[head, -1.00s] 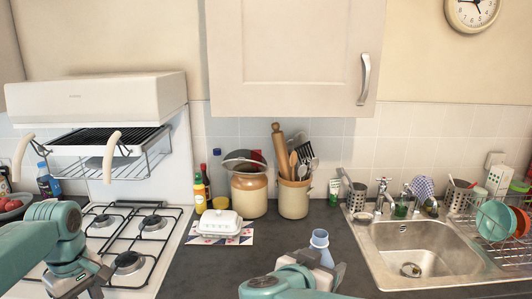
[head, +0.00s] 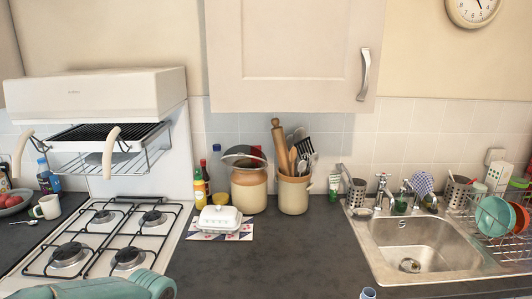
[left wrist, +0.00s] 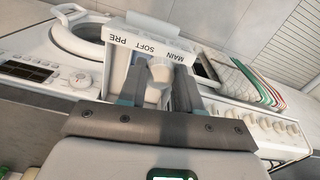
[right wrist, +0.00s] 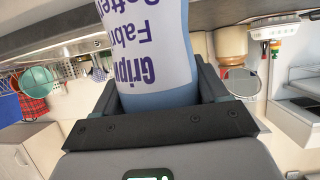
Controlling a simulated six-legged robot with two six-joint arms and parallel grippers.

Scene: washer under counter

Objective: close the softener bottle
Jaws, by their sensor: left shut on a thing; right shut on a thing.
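The softener bottle (right wrist: 155,50) has a blue body and a white label, upside down in the right wrist view. My right gripper (right wrist: 165,95) is shut around its body. In the head view only the bottle's pale top (head: 368,293) shows at the bottom edge; whether it is capped I cannot tell. My left gripper (left wrist: 158,85) is shut on a small white, cap-like thing (left wrist: 158,90), partly hidden between the fingers. Beyond it is the washer's detergent drawer (left wrist: 143,48), marked PRE, SOFT and MAIN. Neither gripper's fingers show in the head view.
The dark counter (head: 290,250) is clear in the middle. The hob (head: 100,240) is at left, a butter dish (head: 220,218) and utensil pot (head: 293,195) at the back, and the sink (head: 420,245) at right. The washer door ring (left wrist: 85,35) shows upper left in the left wrist view.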

